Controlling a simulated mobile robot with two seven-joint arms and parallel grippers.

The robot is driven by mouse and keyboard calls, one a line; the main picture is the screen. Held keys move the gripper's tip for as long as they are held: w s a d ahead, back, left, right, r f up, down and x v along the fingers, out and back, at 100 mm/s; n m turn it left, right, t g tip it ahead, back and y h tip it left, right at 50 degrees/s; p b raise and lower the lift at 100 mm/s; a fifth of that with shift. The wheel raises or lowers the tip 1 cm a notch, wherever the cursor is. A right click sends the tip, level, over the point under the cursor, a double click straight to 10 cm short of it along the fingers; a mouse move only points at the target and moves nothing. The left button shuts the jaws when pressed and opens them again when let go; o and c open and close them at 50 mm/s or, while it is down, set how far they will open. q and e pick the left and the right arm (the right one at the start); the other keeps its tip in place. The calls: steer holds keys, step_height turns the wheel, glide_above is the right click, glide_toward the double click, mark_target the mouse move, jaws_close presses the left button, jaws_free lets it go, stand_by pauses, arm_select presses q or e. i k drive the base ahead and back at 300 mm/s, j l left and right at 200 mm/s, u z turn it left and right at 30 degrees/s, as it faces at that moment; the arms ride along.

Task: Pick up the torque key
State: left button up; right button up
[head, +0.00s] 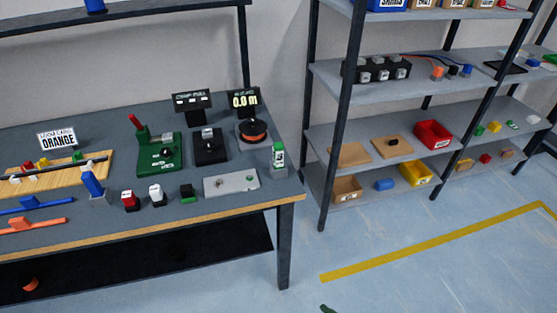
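No label marks the torque key, so I cannot tell for certain which thing it is. A blue upright piece (92,182) stands slightly tilted in a small grey block (99,198) on the workbench, left of the middle. Left of it, a blue flat tool (32,205) and an orange flat tool (34,224) lie on the bench top (100,233). Neither of my grippers shows in the head view, and nothing is seen being held.
A green fixture with a red lever (160,155), a black fixture (210,147) and a grey plate (231,182) crowd the bench. A wooden board (60,177) lies at left. A shelf rack (375,135) stands at right. Floor (400,285) before it is mostly clear.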

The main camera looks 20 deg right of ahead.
mark_target(277, 147)
steer(key=i+l, duration=0.5)
steer(key=i, duration=0.2)
steer(key=j, duration=0.6)
steer(key=i+j+z, duration=0.15)
steer(key=j, duration=0.5)
